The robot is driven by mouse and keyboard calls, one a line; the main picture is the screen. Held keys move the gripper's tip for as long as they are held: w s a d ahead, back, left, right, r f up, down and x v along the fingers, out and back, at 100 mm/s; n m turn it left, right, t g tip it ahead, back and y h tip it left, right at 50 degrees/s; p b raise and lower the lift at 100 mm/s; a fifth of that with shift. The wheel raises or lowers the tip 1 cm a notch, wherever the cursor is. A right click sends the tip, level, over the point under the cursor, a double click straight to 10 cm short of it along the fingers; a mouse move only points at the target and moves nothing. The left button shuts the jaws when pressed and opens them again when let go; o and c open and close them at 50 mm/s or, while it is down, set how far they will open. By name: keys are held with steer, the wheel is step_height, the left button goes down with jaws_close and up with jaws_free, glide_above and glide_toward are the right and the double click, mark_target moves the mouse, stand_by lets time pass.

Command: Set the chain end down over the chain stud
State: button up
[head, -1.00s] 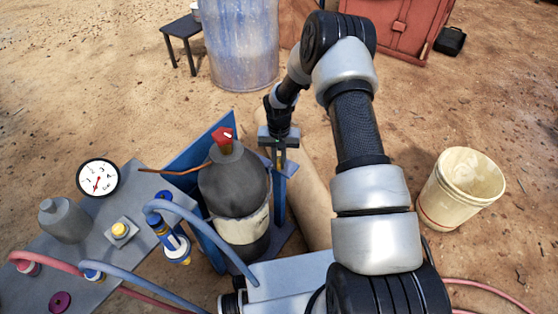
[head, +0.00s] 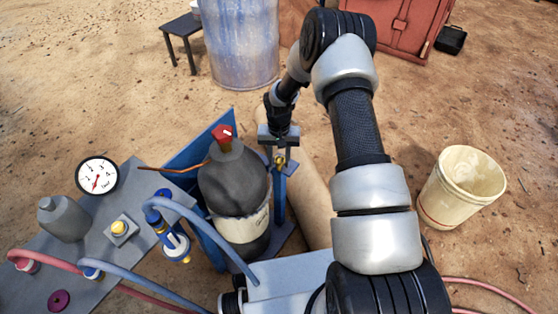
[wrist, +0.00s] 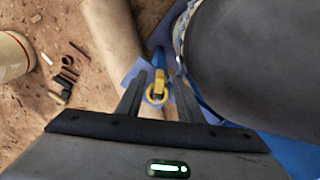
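My gripper (head: 279,155) is at the top of the blue post (head: 279,195), just right of the grey gas cylinder (head: 234,182). In the wrist view my gripper (wrist: 160,82) has its fingers apart, one on each side of a yellow piece with a ring (wrist: 157,97), which looks like the chain end. Gaps show between the fingers and the ring. The yellow piece also shows small in the head view (head: 280,160), at the post. The ring seems to be at the stud's place, but I cannot make out the stud or whether the ring is seated over it.
The cylinder's red-capped top (head: 223,134) and a copper tube (head: 177,170) stand left of my gripper. A panel with a pressure gauge (head: 97,176) is at lower left. A cream bucket (head: 461,188) stands at right, a blue drum (head: 241,45) behind. Open sandy ground lies around.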

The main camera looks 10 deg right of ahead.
step_height(320, 180, up, 17)
steer(key=p, duration=0.4)
steer(key=shift+f, duration=0.1)
